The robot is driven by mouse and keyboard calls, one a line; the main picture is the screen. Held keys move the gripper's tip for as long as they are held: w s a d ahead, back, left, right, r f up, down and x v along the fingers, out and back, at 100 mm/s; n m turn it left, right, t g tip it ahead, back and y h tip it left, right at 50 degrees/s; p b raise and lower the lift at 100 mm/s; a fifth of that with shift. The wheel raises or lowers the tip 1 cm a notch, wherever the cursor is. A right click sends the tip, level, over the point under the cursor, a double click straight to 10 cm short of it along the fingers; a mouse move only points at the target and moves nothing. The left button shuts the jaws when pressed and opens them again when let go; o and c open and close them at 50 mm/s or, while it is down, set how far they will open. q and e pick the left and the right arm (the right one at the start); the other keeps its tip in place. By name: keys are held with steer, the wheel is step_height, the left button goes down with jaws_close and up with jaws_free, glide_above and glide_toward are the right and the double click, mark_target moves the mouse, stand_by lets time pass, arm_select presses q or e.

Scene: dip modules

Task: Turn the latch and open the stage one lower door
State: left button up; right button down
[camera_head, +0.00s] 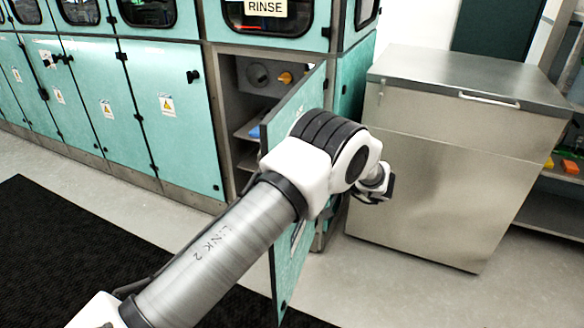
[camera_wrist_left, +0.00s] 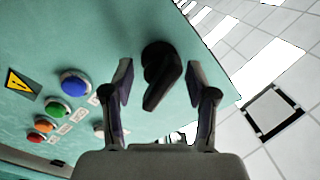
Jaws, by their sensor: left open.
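The teal lower door (camera_head: 288,272) under the RINSE window stands swung out from the cabinet. My left arm hides much of it. My left gripper (camera_head: 376,190) is on the right side of the door in the head view, its fingers small and partly hidden. In the left wrist view the open gripper (camera_wrist_left: 158,80) has one finger on each side of a black latch (camera_wrist_left: 160,72) on a teal panel (camera_wrist_left: 100,40). The latch is tilted and I cannot tell whether the fingers touch it. My right gripper is not in view.
Inside the opened cabinet are a grey round fitting (camera_head: 257,75), an orange knob (camera_head: 286,78) and shelves. A steel cabinet (camera_head: 450,180) stands close on the right. Several coloured buttons, including a blue one (camera_wrist_left: 75,83), are on the panel. A black mat (camera_head: 60,250) lies front left.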

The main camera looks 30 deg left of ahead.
arm_select(q)
steer(key=v, duration=1.2)
